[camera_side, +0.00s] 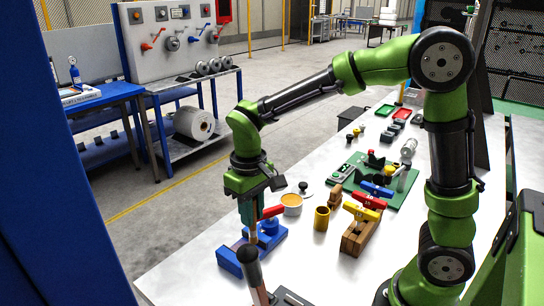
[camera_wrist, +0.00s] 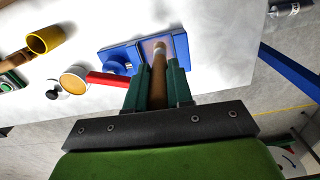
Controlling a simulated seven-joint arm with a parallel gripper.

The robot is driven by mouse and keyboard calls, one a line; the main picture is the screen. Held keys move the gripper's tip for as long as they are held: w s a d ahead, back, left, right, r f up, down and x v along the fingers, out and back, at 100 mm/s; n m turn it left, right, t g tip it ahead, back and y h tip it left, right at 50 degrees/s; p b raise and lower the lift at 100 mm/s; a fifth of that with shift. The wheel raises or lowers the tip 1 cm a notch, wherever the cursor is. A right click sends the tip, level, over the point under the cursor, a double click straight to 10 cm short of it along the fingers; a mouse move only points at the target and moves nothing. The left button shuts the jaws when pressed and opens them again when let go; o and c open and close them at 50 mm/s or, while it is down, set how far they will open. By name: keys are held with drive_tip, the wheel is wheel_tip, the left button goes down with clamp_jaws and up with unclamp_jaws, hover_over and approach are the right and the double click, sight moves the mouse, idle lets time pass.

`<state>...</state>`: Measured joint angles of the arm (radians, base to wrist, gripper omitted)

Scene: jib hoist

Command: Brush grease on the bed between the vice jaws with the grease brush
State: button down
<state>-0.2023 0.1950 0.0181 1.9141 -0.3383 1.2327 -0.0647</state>
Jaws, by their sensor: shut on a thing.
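My gripper (camera_wrist: 158,78) is shut on the grease brush (camera_wrist: 158,88), whose brown wooden handle lies between the dark green fingers. The brush points at the blue vice (camera_wrist: 117,55); its pale ferrule shows over the vice, and its tip is hard to make out. In the side view my gripper (camera_side: 249,214) is just above the blue vice (camera_side: 229,262), with the brush (camera_side: 254,238) hanging down. I cannot tell whether the bristles touch the bed. A red lever (camera_side: 273,211) sits at the vice. The grease tin (camera_side: 291,204), with orange contents, stands open behind it.
A lid with a dark knob (camera_side: 305,188) lies by the tin. A yellow cup (camera_side: 321,218) and a wooden block (camera_side: 357,236) with coloured T-handles stand to the right. A dark-headed post (camera_side: 250,265) partly covers the vice. A green board (camera_side: 400,188) lies farther back.

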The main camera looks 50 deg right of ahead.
drive_tip(key=shift+r, duration=0.75)
